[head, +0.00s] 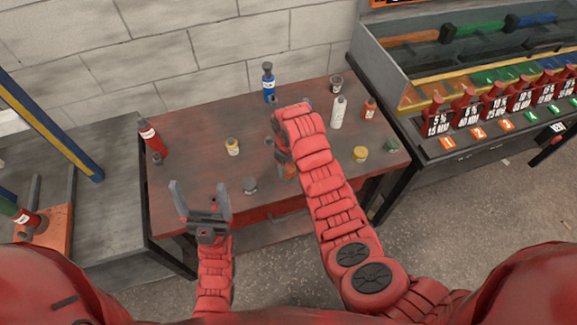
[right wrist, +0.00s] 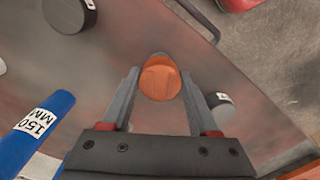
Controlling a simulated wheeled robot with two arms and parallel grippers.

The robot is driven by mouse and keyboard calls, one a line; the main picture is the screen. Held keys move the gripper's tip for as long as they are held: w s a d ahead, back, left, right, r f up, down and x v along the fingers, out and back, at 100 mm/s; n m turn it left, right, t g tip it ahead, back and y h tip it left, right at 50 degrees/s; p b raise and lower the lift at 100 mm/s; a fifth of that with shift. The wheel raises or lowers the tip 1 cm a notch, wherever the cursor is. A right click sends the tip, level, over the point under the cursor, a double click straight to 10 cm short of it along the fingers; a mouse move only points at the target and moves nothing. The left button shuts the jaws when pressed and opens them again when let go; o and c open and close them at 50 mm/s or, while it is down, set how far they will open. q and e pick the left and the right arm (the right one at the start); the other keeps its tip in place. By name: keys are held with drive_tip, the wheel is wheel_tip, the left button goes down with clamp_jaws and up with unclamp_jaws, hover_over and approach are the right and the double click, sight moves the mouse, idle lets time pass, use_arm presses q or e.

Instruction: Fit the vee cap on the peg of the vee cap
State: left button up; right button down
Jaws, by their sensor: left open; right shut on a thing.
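My right gripper (right wrist: 161,76) is shut on an orange round piece (right wrist: 160,82), which sits between its fingertips over the bench. In the head view the right gripper is largely hidden by its own arm, and a bit of orange (head: 291,170) shows below it. I cannot tell whether this piece is the vee cap. My left gripper (head: 202,200) is open and empty, above the front left edge of the bench. No peg can be made out clearly.

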sight(289, 168)
drive_tip(key=shift+f+b, duration=1.05)
drive_tip(key=shift+f, duration=0.4)
drive_tip(key=shift+c, duration=0.3)
unclamp_jaws()
drive_tip(key=shift+r, duration=0.55)
wheel_tip(289, 168, up, 4)
drive_tip(key=shift+r, duration=0.1)
wheel_tip(289, 168, up, 12)
drive_tip(key=p, duration=0.7)
drive_tip(key=shift+s, duration=0.1)
